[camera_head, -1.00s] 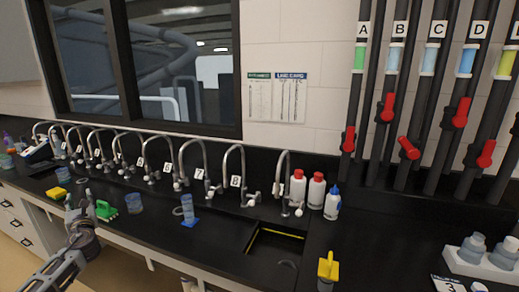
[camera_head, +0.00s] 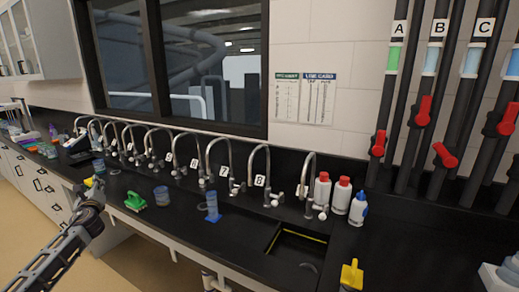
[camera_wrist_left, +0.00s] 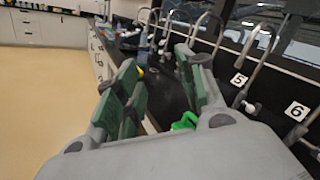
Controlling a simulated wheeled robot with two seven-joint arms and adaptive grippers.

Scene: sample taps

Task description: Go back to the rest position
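My left gripper (camera_head: 93,190) shows at the left of the head view, its arm coming in from the lower left. It is near the front edge of the black counter (camera_head: 185,228). In the left wrist view the gripper's two green-padded fingers (camera_wrist_left: 158,88) stand apart with nothing held between them. My right gripper is in neither view.
A green brush-like item (camera_head: 135,201), a beaker (camera_head: 162,196) and a blue cylinder (camera_head: 212,207) stand on the counter. Several numbered taps (camera_head: 222,165) line the back. A sink (camera_head: 297,243) opens at the right, with bottles (camera_head: 340,194) behind it.

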